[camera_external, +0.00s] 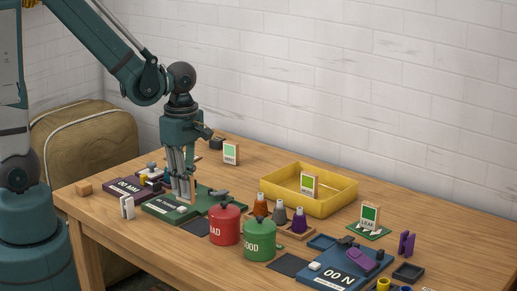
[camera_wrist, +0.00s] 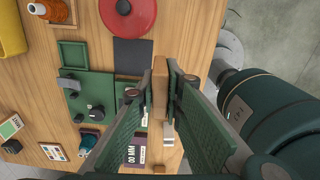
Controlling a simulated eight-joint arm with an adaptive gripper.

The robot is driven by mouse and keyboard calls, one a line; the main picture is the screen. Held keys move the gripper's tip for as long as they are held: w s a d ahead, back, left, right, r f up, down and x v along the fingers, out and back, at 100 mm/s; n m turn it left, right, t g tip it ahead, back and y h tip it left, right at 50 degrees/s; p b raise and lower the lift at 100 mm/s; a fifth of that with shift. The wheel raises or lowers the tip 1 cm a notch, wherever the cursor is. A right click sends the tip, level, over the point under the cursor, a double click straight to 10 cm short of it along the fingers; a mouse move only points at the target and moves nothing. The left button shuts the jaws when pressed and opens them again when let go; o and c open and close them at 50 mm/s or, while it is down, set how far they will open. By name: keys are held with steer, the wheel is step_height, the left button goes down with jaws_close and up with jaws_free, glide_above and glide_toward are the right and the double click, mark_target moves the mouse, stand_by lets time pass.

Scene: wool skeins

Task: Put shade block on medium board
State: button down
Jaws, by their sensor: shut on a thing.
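My gripper (camera_external: 183,196) is shut on a wood-coloured block (camera_external: 194,190), probably the shade block, low over the green board (camera_external: 160,210). In the wrist view the block (camera_wrist: 160,78) is edge-on between the fingertips (camera_wrist: 161,88), so its face is hidden. The green board's label is partly covered and I cannot read it fully. The green board also shows in the wrist view (camera_wrist: 98,97), left of the fingers. I cannot tell whether the block touches the board. A purple board (camera_external: 122,190) lies to the left, and a blue board (camera_external: 325,275) lies at the front right.
Red (camera_external: 225,226) and green (camera_external: 259,240) lidded pots stand right of the green board. A yellow tray (camera_external: 335,206) holds a framed card (camera_external: 310,186). Other cards stand at the back (camera_external: 231,153) and right (camera_external: 370,217). A white stand (camera_external: 127,207) is close on the left.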

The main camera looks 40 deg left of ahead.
steer(key=w+a+r+n+p, duration=0.1)
steer(key=w+a, duration=0.4)
steer(key=w, duration=0.3)
steer(key=w+a+n, duration=0.2)
steer(key=w+a, duration=0.2)
steer(key=w, duration=0.3)
steer(key=w+a+r+n+p, duration=0.1)
steer(key=w+a, duration=0.4)
steer(key=w, duration=0.3)
steer(key=w+a+n, duration=0.1)
steer(key=w+a, duration=0.3)
steer(key=a, duration=0.5)
steer(key=w+a+f+n+p, duration=0.1)
steer(key=w+a, duration=0.4)
steer(key=a, duration=0.4)
steer(key=w+a+f+n, duration=0.1)
steer(key=w+a+n, duration=0.1)
steer(key=w+a, duration=0.3)
steer(key=a, duration=0.4)
steer(key=shift+w, duration=0.15)
steer(key=shift+f, duration=3.1)
steer(key=shift+f+b, duration=0.45)
steer(key=shift+f, duration=1.4)
